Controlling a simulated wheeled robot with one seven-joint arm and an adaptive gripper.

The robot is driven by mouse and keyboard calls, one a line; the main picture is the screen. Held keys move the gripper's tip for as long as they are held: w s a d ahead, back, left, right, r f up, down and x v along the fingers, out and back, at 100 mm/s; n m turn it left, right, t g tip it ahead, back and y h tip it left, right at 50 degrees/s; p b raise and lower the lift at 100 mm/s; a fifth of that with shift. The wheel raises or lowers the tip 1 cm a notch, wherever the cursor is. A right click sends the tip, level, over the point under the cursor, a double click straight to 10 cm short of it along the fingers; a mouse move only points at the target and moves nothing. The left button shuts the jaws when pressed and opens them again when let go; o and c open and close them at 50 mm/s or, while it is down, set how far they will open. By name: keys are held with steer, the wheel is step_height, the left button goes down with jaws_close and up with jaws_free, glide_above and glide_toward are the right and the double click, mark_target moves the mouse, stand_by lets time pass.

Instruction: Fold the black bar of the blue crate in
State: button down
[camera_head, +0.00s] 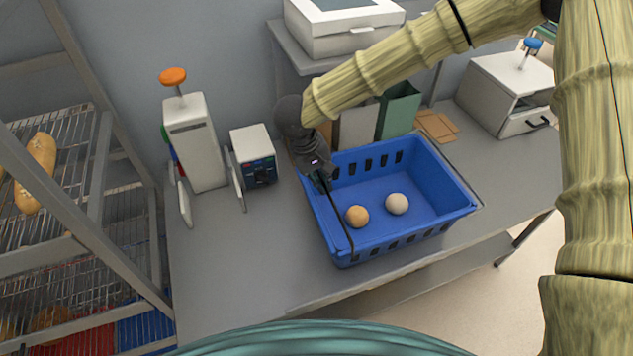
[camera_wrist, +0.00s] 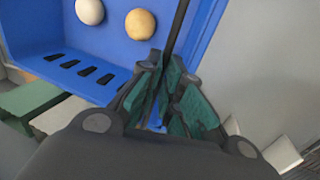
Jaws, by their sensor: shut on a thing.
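The blue crate (camera_head: 447,213) stands on the grey table, with two round buns inside it, one tan (camera_head: 357,216) and one pale (camera_head: 397,204). The black bar (camera_head: 341,222) runs along the crate's left side, from my gripper to the front left corner. My gripper (camera_head: 322,182) is at the crate's back left corner, shut on the bar's far end. In the wrist view the black bar (camera_wrist: 179,27) comes out from between the green-padded fingertips (camera_wrist: 165,95), beside the crate wall. The part of the bar between the fingers is hidden.
A white dispenser with an orange knob (camera_head: 195,140) and a small box with a blue front (camera_head: 254,155) stand left of the crate. Green and white bags (camera_head: 398,111) stand behind it. A wire rack with bread (camera_head: 40,170) is at far left. The table's front left (camera_head: 235,255) is clear.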

steer(key=w+d+f+g+y+b, duration=0.1)
steer(key=d+f+g+y+b, duration=0.1)
steer(key=d+y+b, duration=0.2)
steer(key=w+d+f+g+y+b, duration=0.1)
steer(key=d+f+g+y+b, duration=0.1)
steer(key=y+b, duration=0.9)
steer(key=d+f+b, duration=0.1)
steer(key=d+b, duration=0.1)
steer(key=b, duration=0.2)
steer(key=shift+w+d+f+b, duration=0.25)
steer(key=shift+d+f+b, duration=0.05)
steer(key=shift+d+b, duration=0.1)
stand_by(0.5)
steer(key=y+b, duration=0.1)
steer(key=b, duration=0.1)
steer(key=shift+d+g+b, duration=0.1)
steer(key=shift+g+b, duration=0.2)
steer(key=shift+b, duration=0.05)
steer(key=shift+r, duration=0.1)
stand_by(0.4)
steer(key=c, duration=1.6)
jaws_free()
